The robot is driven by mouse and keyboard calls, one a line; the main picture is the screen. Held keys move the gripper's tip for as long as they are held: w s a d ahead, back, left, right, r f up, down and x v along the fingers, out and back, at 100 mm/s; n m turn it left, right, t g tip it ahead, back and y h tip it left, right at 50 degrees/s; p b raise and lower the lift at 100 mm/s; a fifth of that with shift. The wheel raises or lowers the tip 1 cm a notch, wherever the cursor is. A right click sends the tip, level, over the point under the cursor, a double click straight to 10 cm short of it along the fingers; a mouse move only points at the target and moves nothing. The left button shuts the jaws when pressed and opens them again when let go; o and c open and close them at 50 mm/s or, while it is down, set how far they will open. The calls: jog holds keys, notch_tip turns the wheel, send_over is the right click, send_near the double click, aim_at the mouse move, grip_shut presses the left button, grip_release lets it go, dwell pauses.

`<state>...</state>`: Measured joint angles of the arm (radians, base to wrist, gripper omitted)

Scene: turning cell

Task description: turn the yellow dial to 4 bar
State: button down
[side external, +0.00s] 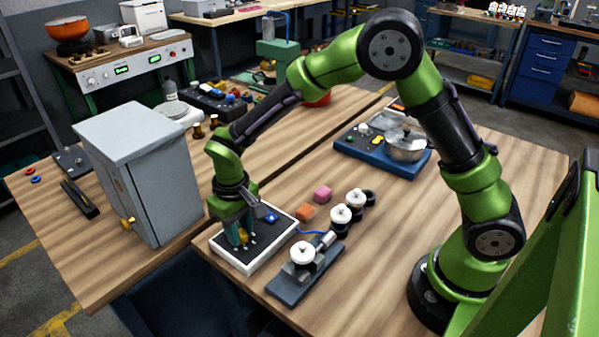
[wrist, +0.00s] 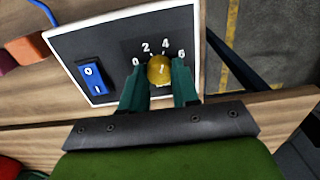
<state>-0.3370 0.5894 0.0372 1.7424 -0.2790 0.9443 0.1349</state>
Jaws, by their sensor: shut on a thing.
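The yellow dial (wrist: 160,69) sits on a dark panel with a white rim (wrist: 60,36), with the white numbers 0, 2, 4 and 6 around it. A small pale mark shows on the dial's face, too small to read surely against the scale. My gripper (wrist: 160,76) is shut on the dial, one green finger on each side. In the side external view my gripper (side external: 236,232) points down at the panel (side external: 252,262), and the dial (side external: 243,237) shows partly between the fingers.
A blue rocker switch (wrist: 92,78) is on the same panel. A grey cabinet (side external: 150,185) stands close to the left. A valve block (side external: 303,268) with a white knob stands to the right. Orange (side external: 305,212) and pink (side external: 322,193) blocks lie behind. The panel is near the table's front edge.

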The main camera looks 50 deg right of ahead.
aim_at(240, 233)
dwell(0.3)
jog(key=c, duration=0.8)
grip_release()
jog(key=shift+c, duration=0.2)
notch_tip(240, 233, up, 17)
jog(key=s+d+r+m+t+y, duration=0.1)
jog(key=s+d+r+m+t, duration=0.1)
jog(key=s+d, duration=0.4)
jog(key=s+d+r+m+t+y, duration=0.1)
jog(key=s+d+t, duration=0.4)
jog(key=s, duration=0.6)
jog(key=shift+s+d+r+m, duration=0.2)
jog(key=shift+d+r+m, duration=0.3)
jog(key=shift+d, duration=0.25)
